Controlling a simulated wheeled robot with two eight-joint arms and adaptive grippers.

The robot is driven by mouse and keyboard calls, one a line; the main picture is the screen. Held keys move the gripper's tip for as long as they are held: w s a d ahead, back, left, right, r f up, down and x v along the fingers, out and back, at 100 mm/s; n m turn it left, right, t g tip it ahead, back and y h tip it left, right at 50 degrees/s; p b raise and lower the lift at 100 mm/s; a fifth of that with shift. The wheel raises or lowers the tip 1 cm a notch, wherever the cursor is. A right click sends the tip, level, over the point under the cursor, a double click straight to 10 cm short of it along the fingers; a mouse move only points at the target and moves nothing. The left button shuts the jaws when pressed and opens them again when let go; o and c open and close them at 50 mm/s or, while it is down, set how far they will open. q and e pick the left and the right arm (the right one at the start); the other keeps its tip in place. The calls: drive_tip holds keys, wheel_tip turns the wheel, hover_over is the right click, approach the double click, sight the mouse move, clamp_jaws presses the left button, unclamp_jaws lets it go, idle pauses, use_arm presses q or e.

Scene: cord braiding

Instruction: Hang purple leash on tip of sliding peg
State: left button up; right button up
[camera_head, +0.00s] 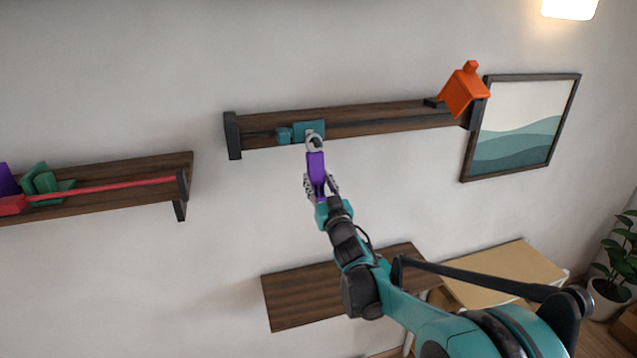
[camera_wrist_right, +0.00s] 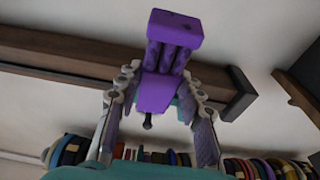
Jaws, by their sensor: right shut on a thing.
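The purple leash (camera_head: 316,167) is upright in my right gripper (camera_head: 320,186), just below the wall rail. A grey ring (camera_head: 314,142) shows at its top end, in front of the teal sliding block (camera_head: 308,129) on the rail; I cannot tell whether the ring is over a peg tip. In the right wrist view the purple piece (camera_wrist_right: 174,28) stands between the two fingers of the gripper (camera_wrist_right: 160,82), which are shut on its lower part. A small dark knob (camera_wrist_right: 148,121) shows below it. My left gripper is not in view.
A lower shelf (camera_head: 310,298) lies under my right arm. A framed picture (camera_head: 519,125) hangs at right.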

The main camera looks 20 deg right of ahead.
drive_tip(key=o, duration=1.4)
drive_tip(key=shift+c, duration=0.2)
